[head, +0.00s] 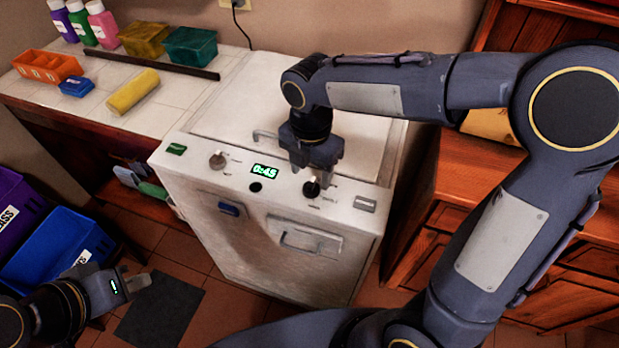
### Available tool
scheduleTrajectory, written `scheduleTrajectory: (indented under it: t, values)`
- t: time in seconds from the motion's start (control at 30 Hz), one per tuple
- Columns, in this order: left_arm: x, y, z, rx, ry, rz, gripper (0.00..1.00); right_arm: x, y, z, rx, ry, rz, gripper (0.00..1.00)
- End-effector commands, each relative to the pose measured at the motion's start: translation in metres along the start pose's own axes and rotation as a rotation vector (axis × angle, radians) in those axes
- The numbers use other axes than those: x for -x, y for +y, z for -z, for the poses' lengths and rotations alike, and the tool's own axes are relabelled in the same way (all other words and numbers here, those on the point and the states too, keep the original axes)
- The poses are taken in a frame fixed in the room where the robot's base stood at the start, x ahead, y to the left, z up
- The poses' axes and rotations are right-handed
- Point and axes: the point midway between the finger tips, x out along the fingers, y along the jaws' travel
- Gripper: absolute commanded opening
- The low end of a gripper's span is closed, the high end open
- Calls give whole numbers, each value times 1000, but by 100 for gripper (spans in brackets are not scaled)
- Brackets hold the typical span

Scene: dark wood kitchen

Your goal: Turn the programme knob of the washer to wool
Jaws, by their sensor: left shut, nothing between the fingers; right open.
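The white washer (270,235) stands in the middle of the head view. Its top panel carries a lit display (265,171) reading 0:45. The small labels around both knobs are too small to read, so I cannot tell which is the programme knob. My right gripper (316,172) is open and points down just above and behind the dark knob; contact cannot be told. My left gripper (139,282) is shut and empty, low at the left, away from the washer.
Blue and purple bins (55,250) stand on the floor at the left. A wooden cabinet (460,190) stands right of the washer.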

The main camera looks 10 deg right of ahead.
Motion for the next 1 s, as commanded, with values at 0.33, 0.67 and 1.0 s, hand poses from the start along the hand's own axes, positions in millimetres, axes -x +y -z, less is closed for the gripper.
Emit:
scheduleTrajectory:
  t: [0.33,0.67,1.0]
  values:
    - [-2,-1,-1,0,0,0,0,-40,0,0,-2,1,1,55]
    - [-2,-1,-1,0,0,0,0,-42,0,0,-3,1,-1,49]
    - [-2,-1,-1,0,0,0,0,-42,0,0,-3,1,-1,11]
